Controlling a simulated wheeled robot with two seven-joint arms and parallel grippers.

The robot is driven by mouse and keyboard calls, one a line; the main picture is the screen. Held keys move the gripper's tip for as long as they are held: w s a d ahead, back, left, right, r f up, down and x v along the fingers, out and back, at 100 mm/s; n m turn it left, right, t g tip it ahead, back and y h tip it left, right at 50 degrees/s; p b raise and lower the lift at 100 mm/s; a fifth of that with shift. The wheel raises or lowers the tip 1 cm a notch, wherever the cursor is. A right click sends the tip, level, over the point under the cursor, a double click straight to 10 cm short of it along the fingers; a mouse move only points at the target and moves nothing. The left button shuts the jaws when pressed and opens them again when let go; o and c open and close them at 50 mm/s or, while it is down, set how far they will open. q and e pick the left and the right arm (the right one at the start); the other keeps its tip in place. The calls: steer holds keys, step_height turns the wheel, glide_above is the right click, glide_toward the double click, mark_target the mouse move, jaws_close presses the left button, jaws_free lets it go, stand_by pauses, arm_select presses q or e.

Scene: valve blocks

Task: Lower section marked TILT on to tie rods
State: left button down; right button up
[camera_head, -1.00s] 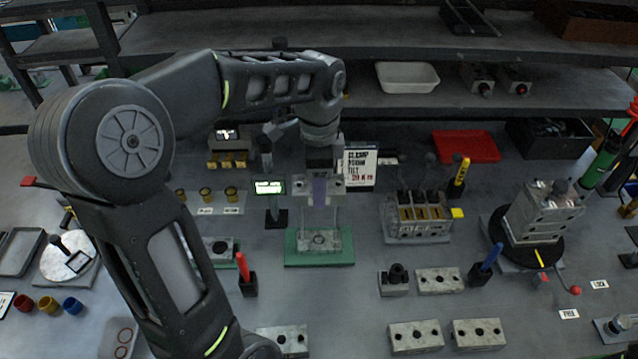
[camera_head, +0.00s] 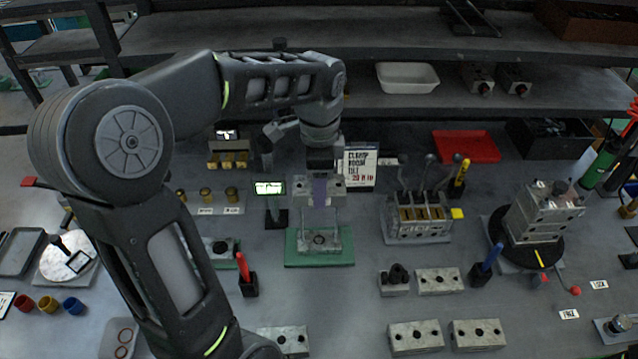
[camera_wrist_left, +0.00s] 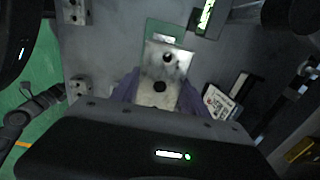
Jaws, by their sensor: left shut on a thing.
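My left gripper (camera_head: 320,188) is shut on a grey metal valve section (camera_head: 336,184), with a purple finger pad showing against it. I cannot read a TILT mark on the section. It is held above a green base (camera_head: 320,260) that carries a grey end block (camera_head: 320,239). Thin upright tie rods (camera_head: 338,216) show between section and block; whether they enter the section's holes I cannot tell. In the left wrist view the section (camera_wrist_left: 158,92) lies between purple pads, with a dark hole in its face. My right gripper is not in view.
A small lit display (camera_head: 270,188) stands close left of the held section, and a sign (camera_head: 360,167) reading CLAMP, BOOM, TILT stands behind right. A lever valve bank (camera_head: 418,218) is to the right. Loose grey blocks (camera_head: 415,337) lie in front. A shelf (camera_head: 420,95) overhangs the back.

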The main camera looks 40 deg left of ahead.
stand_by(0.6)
arm_select(q)
steer(key=shift+f, duration=0.3)
steer(key=shift+f+b, duration=0.6)
steer(key=shift+b, duration=0.1)
steer(key=shift+d+f+b, duration=0.1)
steer(key=shift+f+b, duration=0.2)
steer(key=shift+f, duration=0.05)
